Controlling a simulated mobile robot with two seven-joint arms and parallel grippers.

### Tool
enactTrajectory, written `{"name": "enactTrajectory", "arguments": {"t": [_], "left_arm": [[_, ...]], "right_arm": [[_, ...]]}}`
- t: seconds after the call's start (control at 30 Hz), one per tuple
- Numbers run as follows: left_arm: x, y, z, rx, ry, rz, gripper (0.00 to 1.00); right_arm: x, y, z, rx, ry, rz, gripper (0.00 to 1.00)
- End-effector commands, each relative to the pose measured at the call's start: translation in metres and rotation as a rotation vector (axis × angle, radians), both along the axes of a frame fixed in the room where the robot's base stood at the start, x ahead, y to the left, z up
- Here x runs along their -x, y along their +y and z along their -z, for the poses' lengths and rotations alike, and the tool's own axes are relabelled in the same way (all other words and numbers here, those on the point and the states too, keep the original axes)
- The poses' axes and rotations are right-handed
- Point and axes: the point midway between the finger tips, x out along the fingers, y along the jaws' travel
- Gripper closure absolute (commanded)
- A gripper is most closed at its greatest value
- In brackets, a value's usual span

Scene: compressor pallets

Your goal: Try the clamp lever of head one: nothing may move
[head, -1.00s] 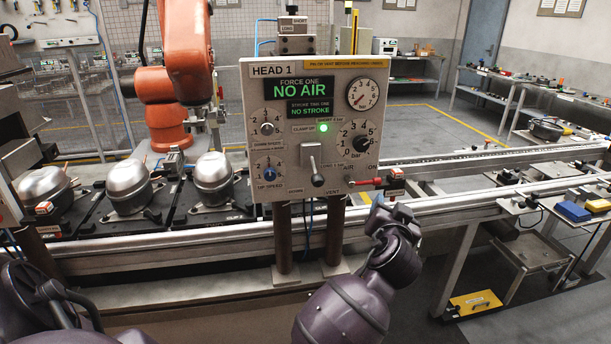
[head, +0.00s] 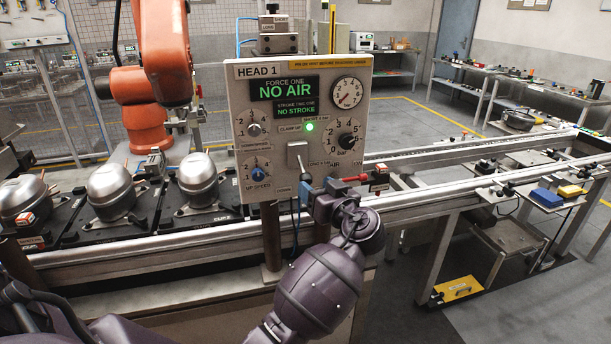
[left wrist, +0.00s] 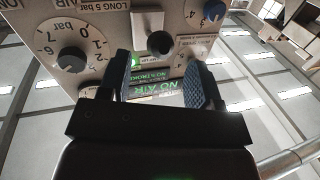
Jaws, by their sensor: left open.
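The head one panel (head: 240,120) stands upright in the head view. Its display (head: 284,94) reads NO AIR and NO STROKE, and a green lamp (head: 309,127) is lit. The clamp lever (head: 297,155) is below the lamp; my gripper partly hides its lower end. In the left wrist view the lever's dark round knob (left wrist: 160,42) shows on its pale plate. My left gripper (head: 317,188) is close in front of the lever, also seen in the left wrist view (left wrist: 158,80). Its jaws are open and nothing is gripped. Whether they touch the lever I cannot tell.
A red-handled air valve (head: 350,179) is just right of my gripper. The rail (head: 420,208) runs below the panel. Several compressors (head: 112,188) stand on pallets at left, with an orange robot (head: 152,70) behind. Blue and yellow blocks (head: 547,197) lie at right.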

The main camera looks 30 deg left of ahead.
Motion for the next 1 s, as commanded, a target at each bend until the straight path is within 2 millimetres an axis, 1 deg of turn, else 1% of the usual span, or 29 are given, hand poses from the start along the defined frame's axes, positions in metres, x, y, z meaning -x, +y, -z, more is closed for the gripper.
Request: {"name": "enactTrajectory", "arguments": {"t": [0.03, 0.1, 0.3, 0.5, 0.77, 1.0], "left_arm": [[-0.004, 0.009, -0.002, -0.004, 0.001, -0.002, 0.42], [-0.009, 0.019, -0.002, -0.004, 0.000, 0.000, 0.42], [-0.019, 0.039, -0.001, -0.001, 0.000, 0.000, 0.42], [-0.023, 0.047, 0.000, -0.001, 0.001, 0.002, 0.42], [-0.024, 0.048, 0.000, 0.000, 0.001, 0.002, 0.42], [-0.024, 0.048, 0.000, 0.000, 0.001, 0.001, 0.78]], "right_arm": [[0.001, 0.000, -0.003, 0.000, 0.001, 0.000, 0.63], [0.001, 0.000, -0.005, 0.001, 0.002, 0.001, 0.63], [0.002, -0.001, -0.007, 0.001, 0.006, 0.001, 0.63], [0.002, -0.001, -0.006, 0.000, 0.008, 0.001, 0.63], [0.000, 0.000, -0.008, 0.000, 0.003, -0.001, 0.63], [-0.001, 0.000, -0.008, 0.000, 0.001, -0.001, 0.63]]}}
